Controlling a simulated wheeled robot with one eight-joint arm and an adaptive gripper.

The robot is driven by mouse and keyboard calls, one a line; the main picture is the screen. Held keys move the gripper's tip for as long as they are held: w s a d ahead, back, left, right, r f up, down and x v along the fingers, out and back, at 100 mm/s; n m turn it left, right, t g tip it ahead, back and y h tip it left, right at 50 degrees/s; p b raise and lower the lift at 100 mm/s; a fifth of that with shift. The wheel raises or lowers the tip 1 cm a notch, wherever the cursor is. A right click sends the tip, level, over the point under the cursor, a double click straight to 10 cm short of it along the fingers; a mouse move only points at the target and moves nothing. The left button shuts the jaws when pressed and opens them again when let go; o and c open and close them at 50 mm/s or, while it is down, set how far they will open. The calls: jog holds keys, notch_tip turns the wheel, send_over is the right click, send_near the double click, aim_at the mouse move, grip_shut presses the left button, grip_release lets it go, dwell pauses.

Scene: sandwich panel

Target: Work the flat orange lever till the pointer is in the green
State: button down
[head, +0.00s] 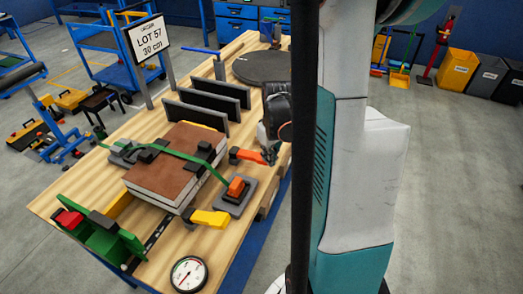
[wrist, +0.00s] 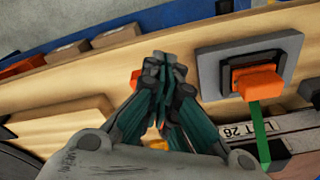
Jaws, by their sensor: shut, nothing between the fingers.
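An orange lever piece on a grey plate (head: 237,188) stands at the right of the brown panel stack, with a green strap running to it. It also shows in the wrist view as an orange block (wrist: 258,83), right of my fingers and apart from them. A second orange handle (head: 247,155) with a dark end lies farther back; I cannot tell for sure which is the flat lever. My gripper (head: 269,153) is shut and empty beside that second handle, its fingertips (wrist: 157,65) together. The round white gauge (head: 188,274) is at the table's near end; its pointer is too small to read.
The brown panel stack (head: 174,168) lies mid-table under the green strap. A yellow handle (head: 210,218) and a green clamp with a red block (head: 68,219) are nearer. Dark upright slats (head: 215,94) stand behind. My arm hides the table's right side.

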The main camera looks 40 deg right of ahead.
notch_tip(320, 180, up, 12)
jog(key=s, duration=0.1)
dwell(0.7)
jog(key=shift+s+a+f, duration=0.1)
dwell(1.1)
jog(key=w+p, duration=0.1)
jog(key=p, duration=0.1)
jog(key=w+f+p, duration=0.1)
jog(key=p, duration=0.1)
jog(key=w+p, duration=0.1)
jog(key=p, duration=0.1)
jog(key=shift+w+d+f, duration=0.25)
jog(key=shift+w+f, duration=0.05)
jog(key=shift+f, duration=0.05)
jog(key=shift+f, duration=0.1)
